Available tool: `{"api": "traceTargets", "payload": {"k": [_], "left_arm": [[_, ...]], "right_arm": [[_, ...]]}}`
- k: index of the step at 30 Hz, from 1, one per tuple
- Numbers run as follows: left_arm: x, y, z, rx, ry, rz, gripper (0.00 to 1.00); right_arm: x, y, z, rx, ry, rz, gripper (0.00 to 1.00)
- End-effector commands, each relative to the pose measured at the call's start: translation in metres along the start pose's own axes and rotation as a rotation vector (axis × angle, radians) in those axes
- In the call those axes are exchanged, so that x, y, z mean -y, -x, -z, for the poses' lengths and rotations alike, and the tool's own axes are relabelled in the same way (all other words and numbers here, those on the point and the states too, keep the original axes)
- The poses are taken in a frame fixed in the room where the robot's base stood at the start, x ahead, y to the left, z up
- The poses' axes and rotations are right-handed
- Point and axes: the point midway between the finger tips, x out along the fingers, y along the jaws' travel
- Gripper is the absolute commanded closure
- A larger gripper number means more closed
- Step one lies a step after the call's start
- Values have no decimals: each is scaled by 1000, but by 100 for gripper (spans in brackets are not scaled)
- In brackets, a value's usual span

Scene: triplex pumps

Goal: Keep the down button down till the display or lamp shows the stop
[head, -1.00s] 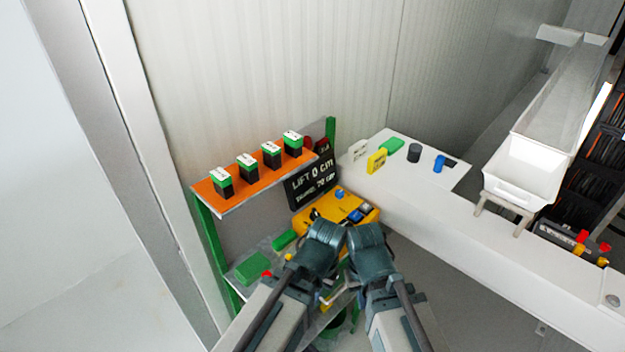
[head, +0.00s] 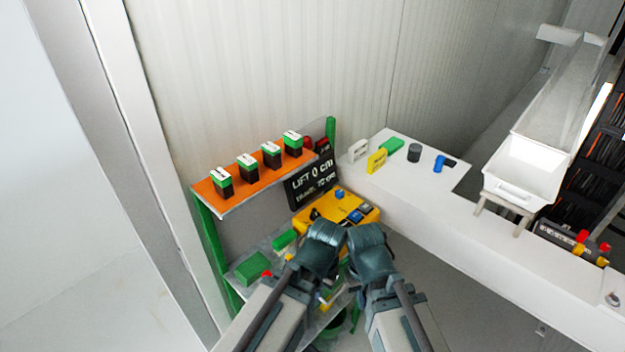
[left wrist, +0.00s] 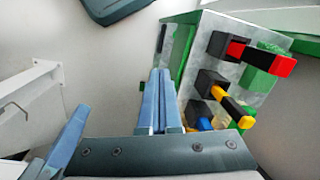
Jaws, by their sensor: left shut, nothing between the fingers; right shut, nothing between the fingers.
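A yellow control box (head: 349,205) with blue, grey and black parts on top lies ahead of my wrists in the head view. A black display (head: 314,184) stands behind it with white text: "LIFT 0 cm" and a smaller travel line that seems to read 70 cm. My right gripper (head: 366,238) is at the near edge of the box, its fingertips hard to make out. My left gripper (head: 323,238) is close beside it. In the left wrist view the left gripper's blue fingers (left wrist: 160,95) are together and empty. I cannot tell which button is the down button, or whether either gripper touches one.
An orange shelf (head: 255,180) at the left holds several green-and-black blocks. A white bench (head: 440,215) at the right carries small yellow, green, black and blue items. Coloured handles on dark blocks (left wrist: 215,90) stand right of the left fingers in the wrist view.

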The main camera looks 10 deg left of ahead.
Motion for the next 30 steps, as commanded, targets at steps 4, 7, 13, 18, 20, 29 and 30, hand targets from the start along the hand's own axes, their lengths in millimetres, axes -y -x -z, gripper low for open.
{"api": "traceTargets", "payload": {"k": [4,7,13,18,20,29,30], "left_arm": [[0,0,0,0,0,0,100],[0,0,0,0,0,0,100],[-1,6,25,-66,-89,-34,100],[-1,24,89,-266,-325,-86,100],[1,33,115,-356,-418,-88,100],[26,87,217,-741,-760,46,100],[30,92,226,-775,-787,72,100]], "right_arm": [[0,0,0,0,0,0,100],[0,0,0,0,0,0,100],[0,5,0,0,0,0,100],[-2,15,-1,0,0,0,100],[-2,19,-1,0,1,0,100],[-3,33,-2,0,1,0,100],[-3,34,-2,0,1,0,100]]}}
